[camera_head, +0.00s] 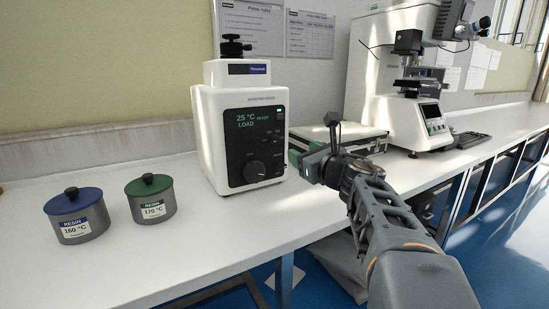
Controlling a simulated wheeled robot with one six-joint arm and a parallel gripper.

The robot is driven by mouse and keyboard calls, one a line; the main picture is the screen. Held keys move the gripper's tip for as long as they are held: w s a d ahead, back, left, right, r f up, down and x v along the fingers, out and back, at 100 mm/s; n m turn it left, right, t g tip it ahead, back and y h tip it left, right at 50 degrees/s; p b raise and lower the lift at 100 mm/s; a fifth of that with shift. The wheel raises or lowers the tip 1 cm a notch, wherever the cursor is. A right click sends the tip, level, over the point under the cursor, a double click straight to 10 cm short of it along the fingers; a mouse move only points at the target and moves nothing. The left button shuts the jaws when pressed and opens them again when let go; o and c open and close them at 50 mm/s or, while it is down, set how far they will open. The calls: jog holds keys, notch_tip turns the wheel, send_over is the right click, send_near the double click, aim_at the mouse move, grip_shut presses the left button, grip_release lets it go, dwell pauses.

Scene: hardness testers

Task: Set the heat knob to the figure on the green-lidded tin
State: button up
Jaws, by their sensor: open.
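The green-lidded tin (152,198) stands on the white bench at the left; its label reads RESIN 170 °C. The heat knob (254,171) is the large round dial low on the black front panel of the white press (213,140). The press display reads 25 °C READY and LOAD. The knob's pointer setting is too small to read. My gripper (300,160) is to the right of the knob, close to the press's right side and apart from the knob. It is open, and nothing shows between its fingers.
A blue-lidded tin (77,216) labelled RESIN 160 °C stands left of the green one. A case (352,137) lies behind my gripper. A white hardness tester (402,105) stands farther back right. The bench (150,262) is clear in front of the tins and press.

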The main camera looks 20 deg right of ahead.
aim_at(277, 141)
jog(key=shift+n+y, duration=0.3)
jog(key=shift+n, duration=0.3)
jog(key=w, duration=0.4)
jog(key=w+a, duration=0.1)
jog(key=w, duration=0.4)
jog(key=w+b, duration=0.1)
jog(key=w, duration=0.4)
jog(key=shift+a+f, duration=0.25)
jog(key=shift+f, duration=0.1)
jog(key=c, duration=0.9)
